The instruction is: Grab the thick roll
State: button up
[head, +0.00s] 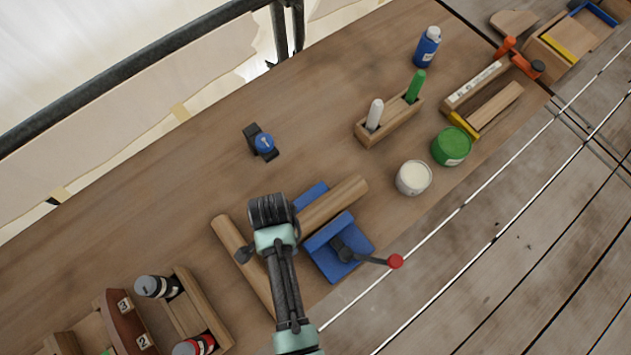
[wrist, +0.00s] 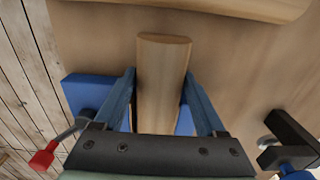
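A wooden roll (head: 338,200) lies across a blue vise (head: 338,245) with a red-knobbed lever. In the wrist view this roll (wrist: 163,85) runs up the middle between my gripper's two fingers. My gripper (wrist: 159,74) is open, with one finger on each side of the roll. Whether the fingers touch it cannot be told. In the head view my gripper (head: 271,228) hides the roll's left end. A second, longer wooden roll (head: 228,236) lies on the table to the left, partly hidden by my arm; a wooden roll (wrist: 240,6) also crosses the top of the wrist view.
A black clamp with a blue disc (head: 260,143) stands above the vise. A white tub (head: 413,178), a green tub (head: 451,146) and a marker holder (head: 390,122) are to the right. A wooden rack with cans (head: 188,312) is lower left. The upper-left tabletop is clear.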

grip_shut()
jog(key=shift+r, duration=0.1)
